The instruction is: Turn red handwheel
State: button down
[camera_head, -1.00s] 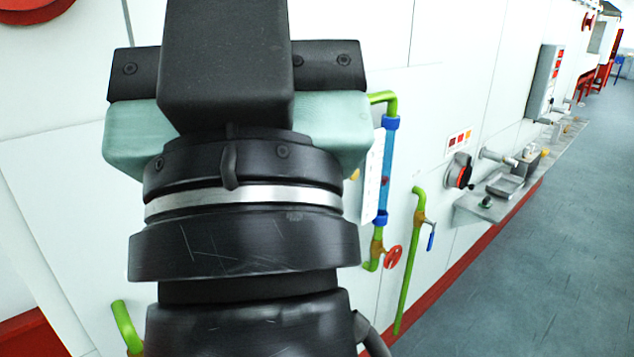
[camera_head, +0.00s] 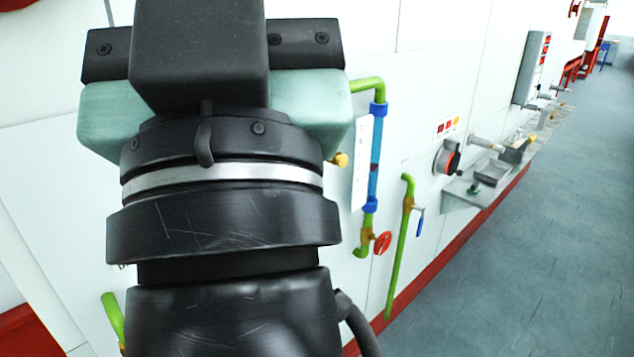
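A small red handwheel (camera_head: 382,243) is on the valve at the foot of a blue and green pipe (camera_head: 376,160) on the white wall. It is right of my arm and is not covered by it. My gripper (camera_head: 210,95) is seen from behind, with dark parts and teal blocks on both sides. It fills the left middle of the view, up and left of the handwheel and apart from it in the picture. Its fingertips are hidden behind its own body, so its opening and anything between the fingers cannot be seen.
A green pipe with a blue lever (camera_head: 419,223) stands right of the handwheel. Farther right are a round black and red switch (camera_head: 448,158), a metal shelf (camera_head: 462,193) and a grey wall box (camera_head: 532,67). A yellow knob (camera_head: 340,160) shows beside my gripper. The grey floor (camera_head: 500,270) is clear.

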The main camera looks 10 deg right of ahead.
aim_at(380, 240)
jog(key=i+l, duration=1.5)
jog(key=i, duration=0.15)
jog(key=k+l+z, duration=0.05)
